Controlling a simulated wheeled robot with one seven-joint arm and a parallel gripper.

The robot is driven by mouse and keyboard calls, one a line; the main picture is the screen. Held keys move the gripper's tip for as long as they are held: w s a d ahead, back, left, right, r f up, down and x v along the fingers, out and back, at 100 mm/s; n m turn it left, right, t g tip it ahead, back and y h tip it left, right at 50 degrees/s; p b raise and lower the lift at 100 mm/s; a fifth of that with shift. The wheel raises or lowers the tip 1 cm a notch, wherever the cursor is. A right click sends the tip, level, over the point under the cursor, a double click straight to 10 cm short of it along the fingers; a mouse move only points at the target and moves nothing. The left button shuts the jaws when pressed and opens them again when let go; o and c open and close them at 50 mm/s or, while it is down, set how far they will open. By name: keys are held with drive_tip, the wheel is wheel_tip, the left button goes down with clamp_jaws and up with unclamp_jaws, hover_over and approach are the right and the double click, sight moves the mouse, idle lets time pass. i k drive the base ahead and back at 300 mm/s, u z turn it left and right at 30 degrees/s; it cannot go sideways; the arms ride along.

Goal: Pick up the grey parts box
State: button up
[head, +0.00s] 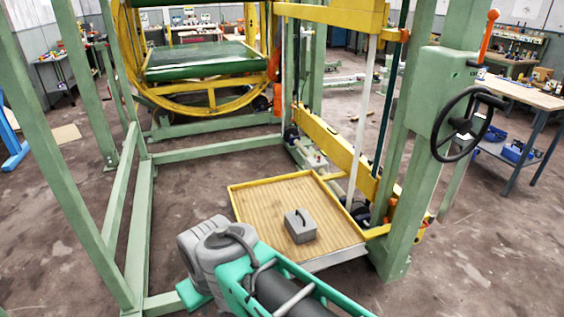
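The grey parts box (301,228) is small and has a dark carrying handle on top. It sits upright on a wooden-slatted platform (262,194) with a yellow rim, towards the platform's front right part. Nothing is touching the box from above. My arm reaches in from the bottom of the head view, with a teal and black link and a grey rounded joint in front of the platform's near left corner. My gripper cannot be made out in this view. My arm hides part of the platform's near edge.
A pale green frame surrounds the platform, with a post (395,240) close on its right and beams on its left. A black handwheel (462,124) juts from the right column. A yellow ring (215,100) stands behind. A workbench (525,95) is at right.

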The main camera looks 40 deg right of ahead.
sight(301, 228)
drive_tip(key=z, duration=3.2)
drive_tip(key=i, duration=1.65)
drive_tip(key=u, duration=3.85)
